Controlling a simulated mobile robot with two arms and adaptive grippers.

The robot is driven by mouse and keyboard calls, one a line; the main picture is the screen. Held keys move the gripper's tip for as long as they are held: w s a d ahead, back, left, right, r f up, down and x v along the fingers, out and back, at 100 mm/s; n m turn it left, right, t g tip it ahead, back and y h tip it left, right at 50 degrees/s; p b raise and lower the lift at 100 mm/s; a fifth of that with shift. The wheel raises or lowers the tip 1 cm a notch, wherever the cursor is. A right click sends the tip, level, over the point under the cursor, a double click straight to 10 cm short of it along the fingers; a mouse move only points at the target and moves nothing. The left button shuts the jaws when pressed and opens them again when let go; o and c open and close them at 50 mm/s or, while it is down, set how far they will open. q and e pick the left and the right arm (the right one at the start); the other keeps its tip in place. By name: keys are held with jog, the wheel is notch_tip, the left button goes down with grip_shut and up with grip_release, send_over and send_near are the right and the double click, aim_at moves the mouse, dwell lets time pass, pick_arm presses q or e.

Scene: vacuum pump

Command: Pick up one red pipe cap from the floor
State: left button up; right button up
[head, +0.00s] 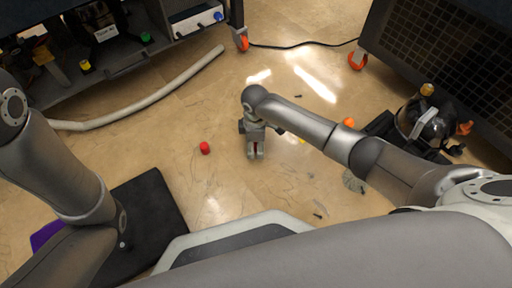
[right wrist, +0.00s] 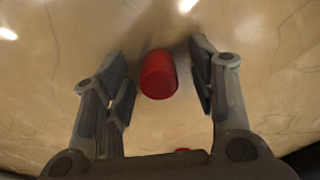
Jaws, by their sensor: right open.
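A red pipe cap (head: 205,148) lies on the floor in the middle of the head view. My right gripper (head: 256,155) points down to the right of it, with a bit of red between its fingers. In the right wrist view a red pipe cap (right wrist: 158,74) sits between the open fingers of my right gripper (right wrist: 158,88), with a gap on each side. A second small red patch (right wrist: 182,150) shows at the gripper's base, mostly hidden. My left arm shows at the left, but its gripper is out of view.
A white hose (head: 150,100) lies on the floor at the back left, below a dark bench (head: 120,45). A black cable crosses the back. A dark pump-like unit (head: 425,120) stands at the right. An orange piece (head: 349,122) lies behind my right arm. Floor around the near cap is clear.

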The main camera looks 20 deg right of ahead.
jog(key=c, duration=0.8)
jog(key=shift+r, duration=0.15)
